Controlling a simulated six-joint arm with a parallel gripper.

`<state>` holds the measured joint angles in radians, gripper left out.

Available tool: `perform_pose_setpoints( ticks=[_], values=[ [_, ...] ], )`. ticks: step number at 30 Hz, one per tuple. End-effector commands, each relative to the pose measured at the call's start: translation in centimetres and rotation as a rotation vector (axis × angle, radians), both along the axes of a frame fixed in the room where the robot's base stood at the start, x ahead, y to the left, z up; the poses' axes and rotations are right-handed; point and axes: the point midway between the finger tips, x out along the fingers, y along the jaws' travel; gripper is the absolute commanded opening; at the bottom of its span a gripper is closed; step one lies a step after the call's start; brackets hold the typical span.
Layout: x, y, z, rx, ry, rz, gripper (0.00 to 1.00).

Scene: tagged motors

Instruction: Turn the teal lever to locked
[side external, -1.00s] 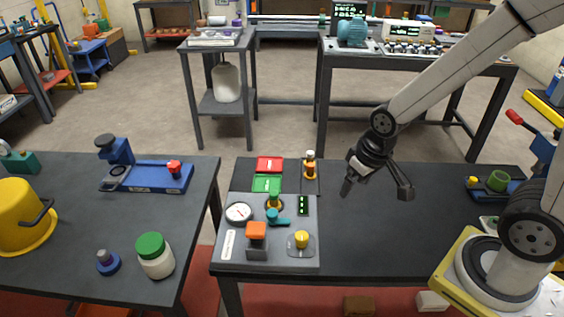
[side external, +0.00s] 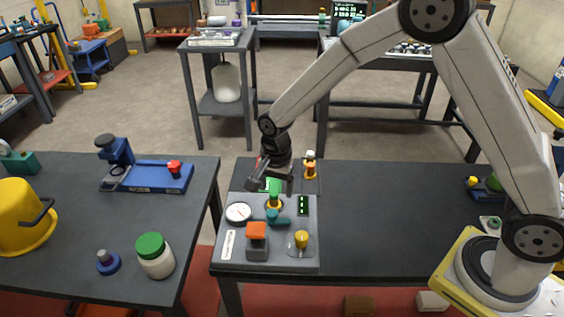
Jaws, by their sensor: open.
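The teal lever (side external: 278,219) sits on the grey control panel (side external: 290,262), with its handle pointing right and slightly toward the front. A green-topped knob with a yellow ring (side external: 274,202) stands just behind it. My gripper (side external: 271,188) is open and empty above the back of the panel, behind the teal lever and apart from it. It hides the red plate and part of the green plate (side external: 273,184). Any locked marking is too small to read.
An orange block handle (side external: 256,230), a yellow knob (side external: 301,239), a round gauge (side external: 239,212) and a green-lit display (side external: 303,205) crowd the panel around the lever. An orange-and-white post (side external: 310,166) stands behind. The table's right middle is clear.

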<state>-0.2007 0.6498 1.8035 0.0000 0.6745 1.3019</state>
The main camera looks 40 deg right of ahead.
Motion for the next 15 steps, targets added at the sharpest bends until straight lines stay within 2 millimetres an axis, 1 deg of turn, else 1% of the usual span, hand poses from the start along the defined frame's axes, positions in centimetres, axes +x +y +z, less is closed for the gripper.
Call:
perform_pose_setpoints(
  ticks=[1, 6, 15],
  values=[
    [0.33, 0.35, -0.38, -0.001, 0.006, -0.026, 0.82],
    [0.77, 0.78, -0.81, -0.003, 0.014, -0.076, 0.82],
    [0.78, 0.79, -1.16, -0.003, 0.014, -0.079, 0.82]
  ],
)
